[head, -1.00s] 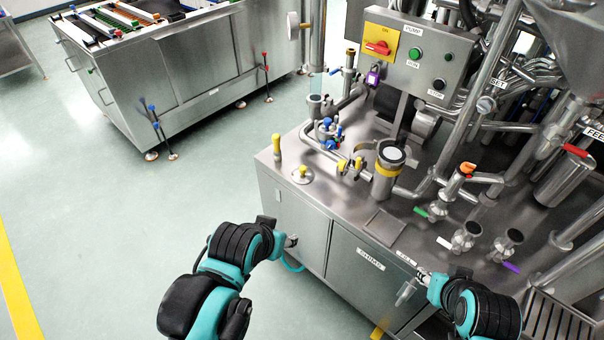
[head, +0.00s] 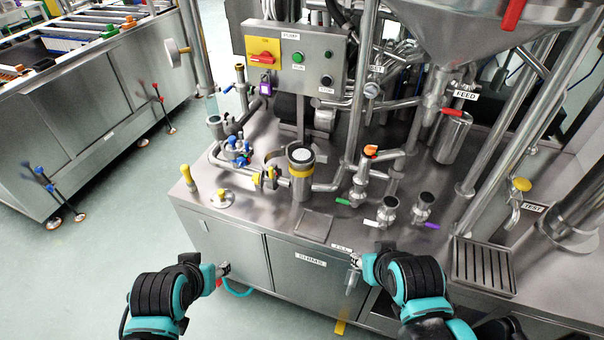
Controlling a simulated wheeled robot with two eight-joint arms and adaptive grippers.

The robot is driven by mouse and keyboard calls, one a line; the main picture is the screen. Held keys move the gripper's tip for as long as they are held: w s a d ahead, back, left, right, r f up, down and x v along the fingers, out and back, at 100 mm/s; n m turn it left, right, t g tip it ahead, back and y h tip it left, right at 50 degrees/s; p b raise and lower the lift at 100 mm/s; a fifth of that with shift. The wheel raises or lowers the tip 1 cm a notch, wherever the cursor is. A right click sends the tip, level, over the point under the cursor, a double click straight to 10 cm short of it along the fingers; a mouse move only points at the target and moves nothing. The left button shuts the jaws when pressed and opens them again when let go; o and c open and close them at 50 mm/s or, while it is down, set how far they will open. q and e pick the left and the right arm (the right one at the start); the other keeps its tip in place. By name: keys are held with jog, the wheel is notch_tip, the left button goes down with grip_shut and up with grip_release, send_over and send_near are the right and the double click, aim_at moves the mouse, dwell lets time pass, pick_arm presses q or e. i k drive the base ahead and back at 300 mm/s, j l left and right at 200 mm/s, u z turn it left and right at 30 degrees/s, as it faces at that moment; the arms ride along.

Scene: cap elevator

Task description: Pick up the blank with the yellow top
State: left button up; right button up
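A flat round metal piece with a yellow knob (head: 222,196) lies on the left front of the steel bench top and looks like the blank. Just left of it stands a taller yellow-topped pin (head: 188,177). My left gripper (head: 223,269) is in front of the cabinet's left door, below and apart from the yellow-knobbed piece; its fingers are too small to read. My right gripper (head: 353,260) is at the bench's front edge near the middle. A small metal cylinder (head: 350,281) hangs just below it; I cannot tell whether it is held.
The steel bench (head: 318,222) carries a yellow-banded vessel (head: 300,170), blue-handled valves (head: 238,150) and several pipe ends. A control box (head: 292,62) stands behind. A grate (head: 482,265) is at right. A steel cabinet (head: 80,120) stands at left, with open floor between.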

aim_at(221, 198)
jog(key=i+j, duration=0.85)
jog(key=l+z, duration=0.05)
